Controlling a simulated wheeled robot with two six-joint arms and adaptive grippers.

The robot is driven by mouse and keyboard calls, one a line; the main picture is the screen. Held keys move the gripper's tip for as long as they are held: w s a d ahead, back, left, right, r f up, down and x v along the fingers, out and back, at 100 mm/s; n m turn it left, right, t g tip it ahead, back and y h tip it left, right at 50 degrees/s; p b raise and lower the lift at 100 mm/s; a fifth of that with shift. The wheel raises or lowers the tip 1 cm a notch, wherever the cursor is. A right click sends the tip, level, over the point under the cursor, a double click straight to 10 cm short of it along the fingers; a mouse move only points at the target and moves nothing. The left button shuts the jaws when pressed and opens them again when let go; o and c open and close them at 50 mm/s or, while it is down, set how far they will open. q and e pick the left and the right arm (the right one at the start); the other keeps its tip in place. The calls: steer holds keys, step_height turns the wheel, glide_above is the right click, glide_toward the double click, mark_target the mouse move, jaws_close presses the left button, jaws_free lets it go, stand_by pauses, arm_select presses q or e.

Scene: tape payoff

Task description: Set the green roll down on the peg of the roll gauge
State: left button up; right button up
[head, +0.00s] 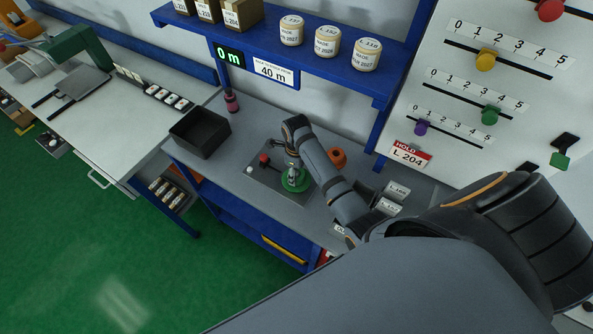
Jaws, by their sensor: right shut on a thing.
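The green roll (303,185) is small in the head view, low over the right part of a dark plate on the blue workbench. My right gripper (293,172) points down at the roll from above and is shut on it. The dark plate (262,185), which looks like the base of the roll gauge, carries a red knob (264,159) and a white button (249,170). The gripper and roll hide the peg. I cannot tell whether the roll rests on the plate or is just above it. My left gripper is not in view.
A black open bin (199,133) stands left of the plate. An orange roll (338,157) stands behind my right forearm. A dark pink item (231,102) stands at the back. A blue shelf (300,46) with several tubs overhangs the bench. Labelled cards (390,205) lie at the right.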

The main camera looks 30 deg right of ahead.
stand_by(0.3)
steer(key=shift+p, duration=0.45)
steer(key=shift+f, duration=0.1)
steer(key=o, duration=1.3)
steer(key=shift+o, duration=0.3)
steer(key=o, duration=0.4)
steer(key=shift+c, duration=0.2)
